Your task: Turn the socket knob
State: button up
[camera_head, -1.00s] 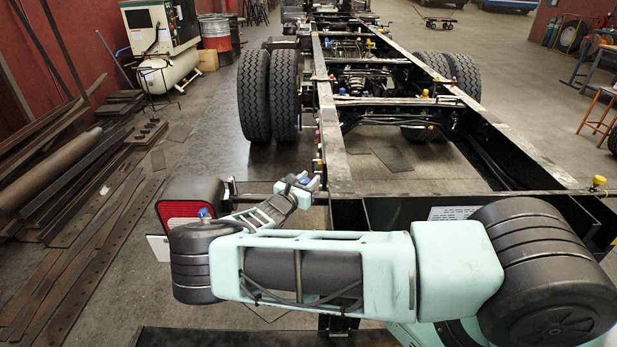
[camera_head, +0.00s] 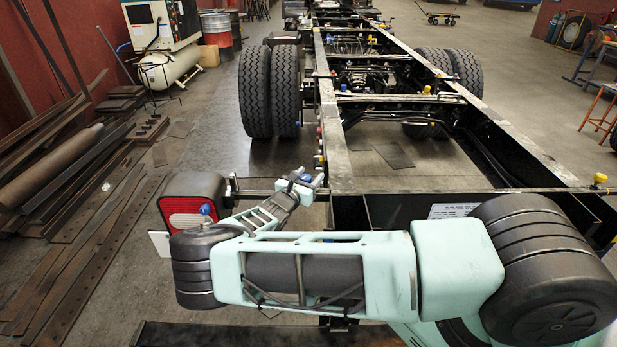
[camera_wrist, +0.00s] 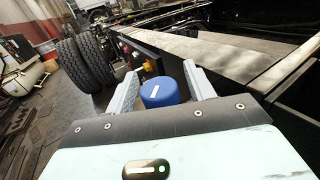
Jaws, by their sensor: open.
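My gripper (camera_head: 309,181) is at the left rail of the chassis, near its rear end. In the wrist view its two grey fingers (camera_wrist: 160,72) are apart. A round blue knob (camera_wrist: 163,93) with a white mark on top sits between them. The left finger looks close to the knob, and a gap shows at the right finger. I cannot tell whether either finger touches it. The knob's lower part and its socket are hidden. In the head view the gripper largely hides this place.
The chassis rail (camera_head: 335,130) runs away just right of my gripper. Yellow and red knobs (camera_wrist: 148,67) line its side beyond. A tail light (camera_head: 186,212) stands left of the gripper, and wheels (camera_head: 269,92) stand ahead. A yellow knob (camera_head: 600,180) is at the far right.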

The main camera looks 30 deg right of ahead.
jog(key=b+v, duration=0.5)
jog(key=v, duration=1.2)
jog(key=shift+a, duration=0.15)
jog(key=s+a+m+g+y, duration=0.4)
jog(key=s+m+g+y, duration=0.4)
jog(key=s, duration=0.8)
jog(key=s+a+r+m+y, duration=0.3)
jog(key=s+a+r+y, duration=0.1)
jog(key=s+r, duration=0.4)
jog(key=s+a+r+m+y, duration=0.4)
jog(key=s+a+r, duration=0.3)
jog(key=s+r, duration=0.1)
jog(key=shift+s+r+m+y, duration=0.3)
jog(key=shift+s+r, duration=0.05)
jog(key=shift+r, duration=0.1)
